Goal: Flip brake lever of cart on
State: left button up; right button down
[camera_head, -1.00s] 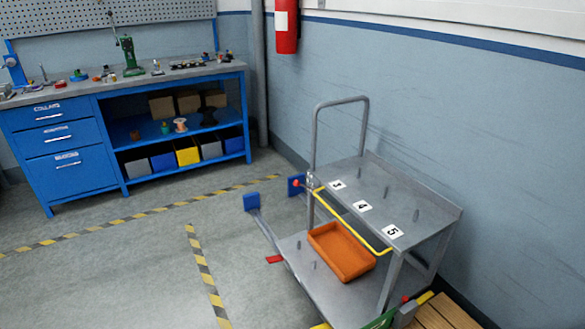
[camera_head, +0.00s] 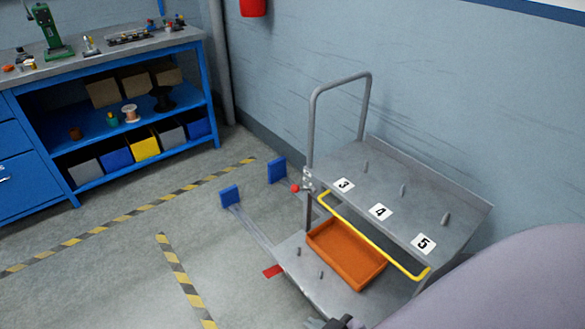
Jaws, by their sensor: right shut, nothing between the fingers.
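The grey metal cart (camera_head: 400,237) stands against the wall. Its upper shelf has plates 3, 4 and 5 and upright pegs. A small lever with a red ball knob (camera_head: 295,188) sticks out to the left at the cart's handle post. A flat red pedal-like piece (camera_head: 272,271) shows low at the left edge of the lower shelf. I cannot tell for certain which is the brake lever. My right gripper (camera_head: 335,322) is shut and empty at the bottom edge, partly cut off, below and apart from both red parts. My left gripper is out of view.
An orange bin (camera_head: 345,254) sits on the lower shelf, behind a yellow bar (camera_head: 370,235). Two blue plates (camera_head: 229,195) stand left of the cart. A blue workbench (camera_head: 60,160) is at the left. The striped-taped floor between is clear. My right arm covers the lower right.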

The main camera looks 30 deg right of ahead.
aim_at(295, 188)
jog(key=i+z, duration=0.25)
jog(key=i, duration=0.15)
jog(key=i+j+z, duration=0.25)
jog(key=i, duration=0.15)
jog(key=i+j+z, duration=0.25)
jog(key=i, duration=0.15)
